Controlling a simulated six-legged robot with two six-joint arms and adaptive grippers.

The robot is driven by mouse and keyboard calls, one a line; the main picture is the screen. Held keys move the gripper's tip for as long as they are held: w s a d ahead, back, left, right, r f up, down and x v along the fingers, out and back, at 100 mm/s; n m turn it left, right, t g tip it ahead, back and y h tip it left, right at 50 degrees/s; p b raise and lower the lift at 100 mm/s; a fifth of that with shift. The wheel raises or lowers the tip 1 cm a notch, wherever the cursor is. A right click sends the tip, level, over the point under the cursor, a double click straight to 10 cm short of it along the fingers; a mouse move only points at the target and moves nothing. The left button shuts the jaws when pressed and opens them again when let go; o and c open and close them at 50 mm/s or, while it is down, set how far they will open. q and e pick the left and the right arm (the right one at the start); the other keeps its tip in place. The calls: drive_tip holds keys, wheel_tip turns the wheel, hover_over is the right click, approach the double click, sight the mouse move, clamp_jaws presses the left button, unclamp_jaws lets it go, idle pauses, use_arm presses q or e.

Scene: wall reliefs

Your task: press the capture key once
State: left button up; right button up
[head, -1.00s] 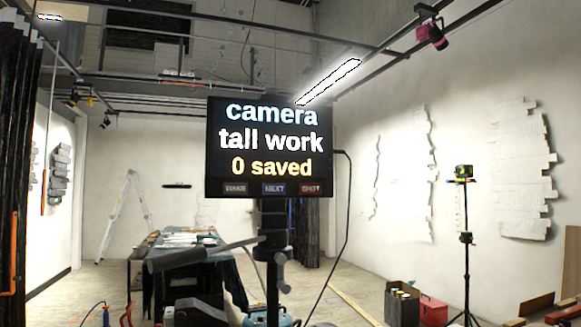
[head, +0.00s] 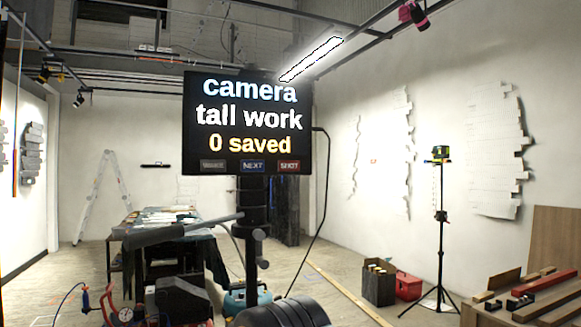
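A black screen (head: 247,125) on a dark stand faces me near the middle of the head view. It reads "camera", "tall work" and "0 saved". Along its lower edge sit three small keys: a grey WAKE key (head: 213,166), a blue NEXT key (head: 252,167) and a red SHOT key (head: 289,167) at the right. No key is marked "capture". Nothing covers the keys. Neither of my grippers can be made out. A dark rounded shape shows at the bottom edge, and I cannot tell what it is.
A grey handle (head: 185,231) sticks out left from the stand below the screen. A cable hangs at its right. A cluttered table (head: 130,240) stands behind. A tripod with a green device (head: 440,152), a red box (head: 409,286) and stacked wood (head: 530,295) are at the right.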

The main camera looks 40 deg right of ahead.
clamp_jaws()
idle(1.2)
